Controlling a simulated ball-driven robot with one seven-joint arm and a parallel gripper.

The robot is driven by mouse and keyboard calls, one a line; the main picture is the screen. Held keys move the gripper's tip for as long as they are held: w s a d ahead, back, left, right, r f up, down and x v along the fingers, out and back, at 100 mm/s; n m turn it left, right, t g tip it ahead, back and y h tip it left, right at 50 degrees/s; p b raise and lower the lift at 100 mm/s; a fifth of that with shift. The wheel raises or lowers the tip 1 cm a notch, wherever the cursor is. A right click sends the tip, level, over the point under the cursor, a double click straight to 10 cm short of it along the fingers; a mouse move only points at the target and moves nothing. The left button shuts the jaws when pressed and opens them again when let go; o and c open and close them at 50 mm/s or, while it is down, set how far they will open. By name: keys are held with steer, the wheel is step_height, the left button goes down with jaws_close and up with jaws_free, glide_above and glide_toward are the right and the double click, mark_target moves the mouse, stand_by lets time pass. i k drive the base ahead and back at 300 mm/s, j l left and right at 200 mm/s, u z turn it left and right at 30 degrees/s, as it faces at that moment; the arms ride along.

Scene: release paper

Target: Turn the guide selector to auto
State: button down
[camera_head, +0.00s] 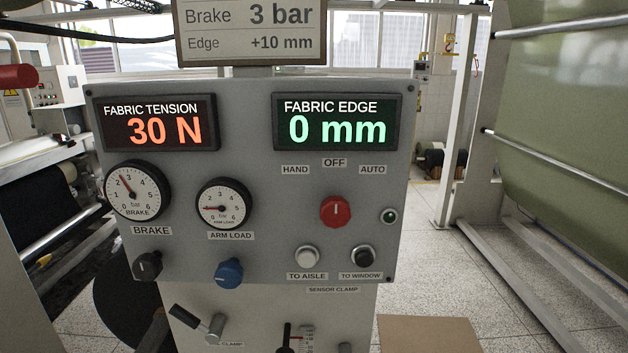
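The guide selector (335,211) is a round red knob on the right half of the grey control panel (250,172). Its white mark points straight up, towards the OFF label (334,162). The HAND label (295,170) is to the upper left of the knob and the AUTO label (372,170) to its upper right. A small dark green lamp (389,216) sits right of the knob. The FABRIC EDGE display (338,122) reads 0 mm. My gripper is not in view, and nothing covers the knob.
Below the knob are a white TO AISLE button (306,257) and a black TO WINDOW button (362,257). A blue knob (229,274) and a black knob (147,266) are lower left. Clamp levers (213,328) stick out below. The space before the panel looks clear.

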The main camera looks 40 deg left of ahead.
mark_target(335, 211)
steer(key=u, duration=1.3)
